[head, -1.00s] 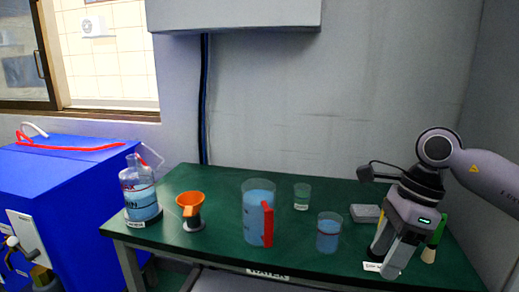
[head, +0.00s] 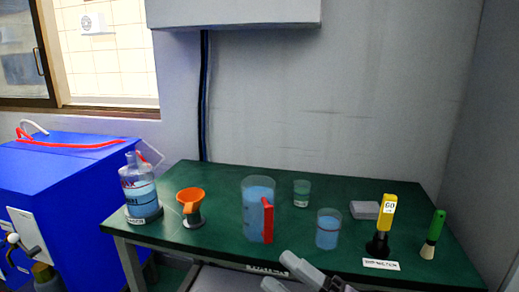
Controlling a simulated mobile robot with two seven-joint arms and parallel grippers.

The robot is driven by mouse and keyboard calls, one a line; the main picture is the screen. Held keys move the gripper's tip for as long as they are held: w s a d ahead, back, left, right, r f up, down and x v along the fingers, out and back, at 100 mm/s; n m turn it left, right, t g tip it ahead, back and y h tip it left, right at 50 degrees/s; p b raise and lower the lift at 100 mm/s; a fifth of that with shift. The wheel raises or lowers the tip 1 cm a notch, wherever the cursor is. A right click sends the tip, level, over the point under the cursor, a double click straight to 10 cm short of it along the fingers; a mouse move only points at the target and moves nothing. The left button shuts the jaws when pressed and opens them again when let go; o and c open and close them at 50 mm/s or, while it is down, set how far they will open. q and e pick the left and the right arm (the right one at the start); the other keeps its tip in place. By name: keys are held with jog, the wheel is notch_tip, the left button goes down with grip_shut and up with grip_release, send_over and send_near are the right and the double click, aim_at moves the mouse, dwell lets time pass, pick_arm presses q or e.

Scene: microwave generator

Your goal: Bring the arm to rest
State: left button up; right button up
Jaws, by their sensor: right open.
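My right gripper (head: 294,277) shows at the bottom edge of the head view, in front of and below the table's front edge. Its two fingers are apart with nothing between them, and most of it is cut off by the frame. The rest of my right arm is out of view. My left gripper is not in view. The green table (head: 225,239) stands in front of me, and the gripper is apart from the things on it.
On the table stand a flask (head: 140,190), orange funnel (head: 190,200), red-handled jug (head: 257,205), small beaker (head: 302,193), larger beaker (head: 328,229), grey box (head: 364,210), yellow-topped device (head: 388,215) and green-handled brush (head: 433,235). A blue machine (head: 70,195) is left.

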jog(key=s+d+f+m+t+h, duration=0.1)
jog(key=d+f+m+t+h, duration=0.55)
jog(key=f+m+h, duration=0.85)
jog(key=s+d+f+m+g+h, duration=0.1)
jog(key=s+d+f+m+g, duration=0.3)
jog(key=s+f+m, duration=0.15)
jog(key=s+d+f+m+g+h, duration=0.1)
jog(key=s+d+f+m+g, duration=0.35)
jog(key=s+f, duration=0.25)
notch_tip(320, 180, up, 11)
jog(key=p, duration=1.4)
jog(key=shift+s+d+t, duration=0.3)
jog(key=shift+d, duration=0.15)
